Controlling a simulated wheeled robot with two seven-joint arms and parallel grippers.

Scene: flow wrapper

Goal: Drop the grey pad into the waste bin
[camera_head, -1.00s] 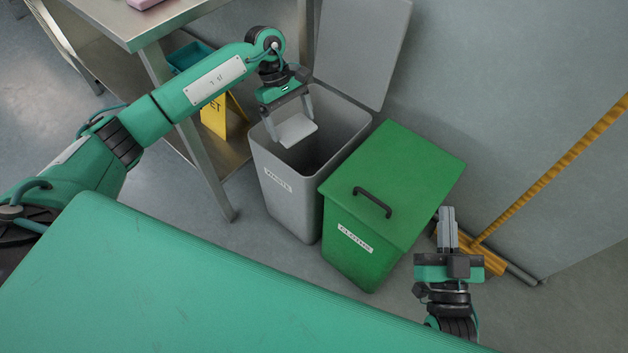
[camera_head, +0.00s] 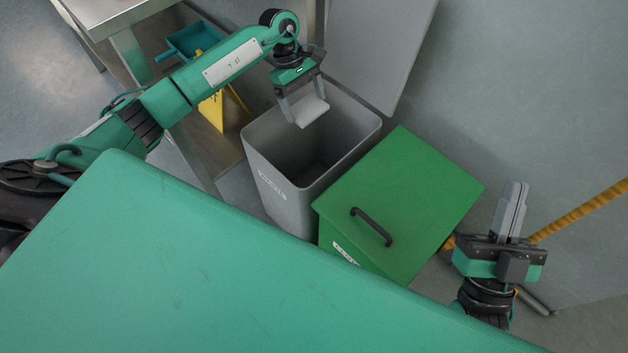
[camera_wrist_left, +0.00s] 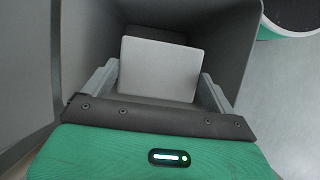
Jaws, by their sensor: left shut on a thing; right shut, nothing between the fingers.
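The grey pad (camera_head: 309,110) is a flat light-grey square. My left gripper (camera_head: 305,108) is shut on it, with one finger at each side. In the left wrist view the pad (camera_wrist_left: 161,70) sits between the fingers, with the dark inside of the waste bin behind it. The waste bin (camera_head: 275,190) is a grey open-topped box with its lid (camera_head: 380,45) raised at the back. In the head view the pad shows over the bin's far part, near the rim. My right gripper (camera_head: 511,208) is shut and empty, to the right of the green bin.
A green lidded bin (camera_head: 405,200) with a black handle stands right beside the waste bin. A steel table (camera_head: 110,15) with a yellow sign (camera_head: 213,110) and teal dustpan (camera_head: 190,42) is at the left. A broom handle (camera_head: 590,208) leans at the right.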

